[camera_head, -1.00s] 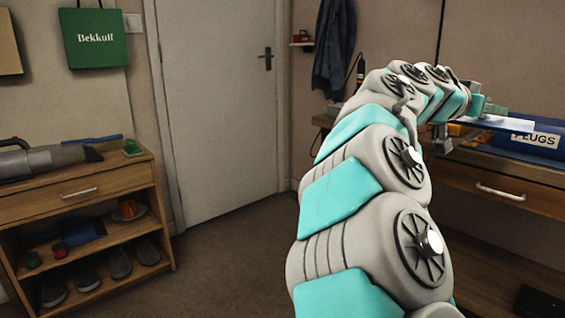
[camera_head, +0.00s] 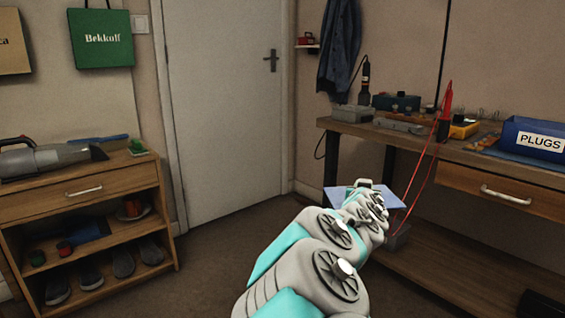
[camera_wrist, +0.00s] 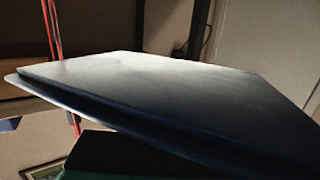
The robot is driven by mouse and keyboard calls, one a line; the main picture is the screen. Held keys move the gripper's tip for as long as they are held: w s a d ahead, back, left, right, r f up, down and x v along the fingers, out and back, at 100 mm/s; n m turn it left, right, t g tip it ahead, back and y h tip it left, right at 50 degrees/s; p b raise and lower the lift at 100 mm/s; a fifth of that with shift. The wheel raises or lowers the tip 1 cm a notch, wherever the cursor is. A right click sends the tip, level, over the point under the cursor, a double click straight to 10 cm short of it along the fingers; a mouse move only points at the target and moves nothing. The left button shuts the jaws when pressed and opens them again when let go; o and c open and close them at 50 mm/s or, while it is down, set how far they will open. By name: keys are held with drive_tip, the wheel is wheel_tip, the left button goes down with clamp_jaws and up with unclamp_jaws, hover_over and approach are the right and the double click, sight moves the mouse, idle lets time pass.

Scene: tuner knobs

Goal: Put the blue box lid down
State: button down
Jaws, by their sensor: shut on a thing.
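The blue box lid (camera_head: 390,200) is a thin flat pale-blue panel held in mid-air in front of the workbench, below the level of its top. My gripper (camera_head: 365,184) is shut on it; my arm hides much of the grip in the head view. In the wrist view the lid (camera_wrist: 170,90) spans most of the picture as a flat plate with a dark blue rim, tilted in that picture. A dark finger of my gripper (camera_wrist: 125,155) shows beneath it. The blue box marked PLUGS (camera_head: 540,141) stands on the workbench at right.
The wooden workbench (camera_head: 465,157) carries tools and cases. A red probe (camera_head: 446,100) stands there, with red leads (camera_head: 418,185) hanging close to the lid. A low shelf unit (camera_head: 80,188) with shoes stands left. The floor before the door (camera_head: 222,110) is clear.

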sight(330, 200)
drive_tip(key=w+a+f+n+y, duration=0.3)
drive_tip(key=w+a+f+y, duration=0.25)
drive_tip(key=a+f, duration=0.2)
wheel_tip(330, 200, up, 6)
drive_tip(key=p, duration=0.7)
drive_tip(key=s+f+h, duration=0.1)
drive_tip(key=s+a+f, duration=0.1)
drive_tip(key=s, duration=0.1)
drive_tip(key=s+f+m+h, duration=0.1)
drive_tip(key=s, duration=0.1)
drive_tip(key=shift+a+t+h, duration=0.2)
drive_tip(key=shift+t+h, duration=0.1)
drive_tip(key=shift+h, duration=0.05)
drive_tip(key=s+d+m+h, duration=0.2)
drive_tip(key=s, duration=0.4)
drive_tip(key=shift+s+r+h, duration=0.15)
drive_tip(key=shift+r+h, duration=0.1)
drive_tip(key=shift+h, duration=0.15)
